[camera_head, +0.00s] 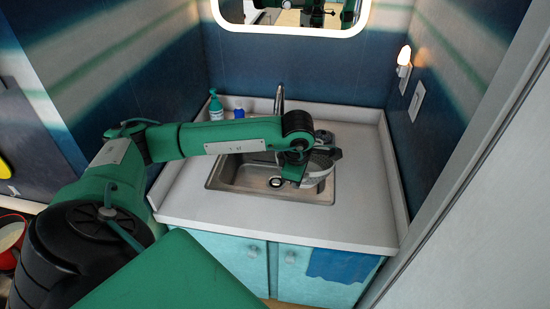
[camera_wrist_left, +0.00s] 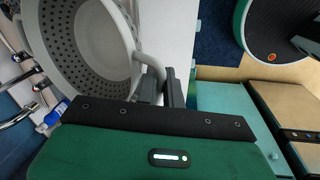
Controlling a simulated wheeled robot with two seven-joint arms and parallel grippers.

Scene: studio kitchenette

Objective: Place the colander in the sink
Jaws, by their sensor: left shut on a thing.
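The grey perforated colander (camera_head: 321,162) is over the right side of the steel sink (camera_head: 228,176) in the head view. It fills the upper left of the left wrist view (camera_wrist_left: 62,30). My left gripper (camera_head: 300,172) reaches over the sink from the left. In the left wrist view its fingers (camera_wrist_left: 163,86) are shut on the colander's handle loop (camera_wrist_left: 139,60). My arm hides part of the sink and colander, and I cannot tell whether the colander touches the basin. My right gripper is in neither view.
A faucet (camera_head: 279,100) stands behind the sink. A green bottle (camera_head: 216,106) and a small blue bottle (camera_head: 239,112) stand at the back left. The counter (camera_head: 362,200) is clear to the right. A blue towel (camera_head: 339,265) hangs on the cabinet front.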

